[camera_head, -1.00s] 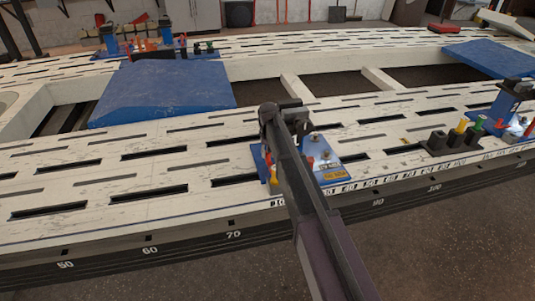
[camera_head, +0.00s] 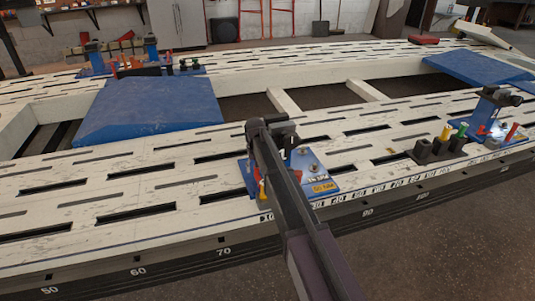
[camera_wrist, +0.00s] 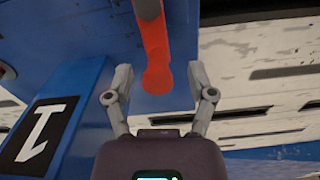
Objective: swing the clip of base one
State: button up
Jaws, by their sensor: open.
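Base one is a blue plate (camera_head: 322,184) on the near white beam, with a yellow label and small fittings. Its blue post with a white "1" on black (camera_wrist: 40,138) stands at left in the wrist view. The red-orange clip (camera_wrist: 154,45) hangs into the wrist view from the top, its rounded end lowest. My gripper (camera_wrist: 160,75) is open, with one finger on each side of the clip's rounded end. Gaps show between both fingers and the clip. In the head view my arm crosses base one and hides part of it; an orange piece (camera_head: 262,190) shows beside the arm.
Another blue base (camera_head: 500,130) with a post and coloured pegs stands to the right, beside a black block (camera_head: 424,152). Blue sloped pads (camera_head: 150,108) lie between the slotted beams. A further base (camera_head: 125,66) stands on the far beam.

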jog(key=shift+a, duration=0.1)
jog(key=n, duration=0.1)
jog(key=a+n, duration=0.1)
jog(key=n, duration=0.1)
jog(key=shift+s, duration=0.35)
jog(key=n, duration=0.2)
jog(key=s+a+n, duration=0.1)
jog(key=n, duration=0.1)
jog(key=shift+s+a, duration=0.1)
jog(key=n, duration=0.1)
jog(key=s+n, duration=0.1)
jog(key=n, duration=0.2)
jog(key=shift+s+a+n, duration=0.3)
jog(key=shift+a, duration=0.05)
jog(key=n, duration=0.2)
jog(key=s+n, duration=0.1)
jog(key=shift+s+n, duration=0.3)
jog(key=shift+n, duration=0.1)
notch_tip(320, 180, up, 14)
jog(key=p, duration=1.4)
jog(key=s+d+r+m+p, duration=0.7)
jog(key=s+d+r+p, duration=0.3)
jog(key=d+r+p, duration=0.2)
jog(key=shift+m, duration=0.3)
jog(key=shift+s, duration=0.1)
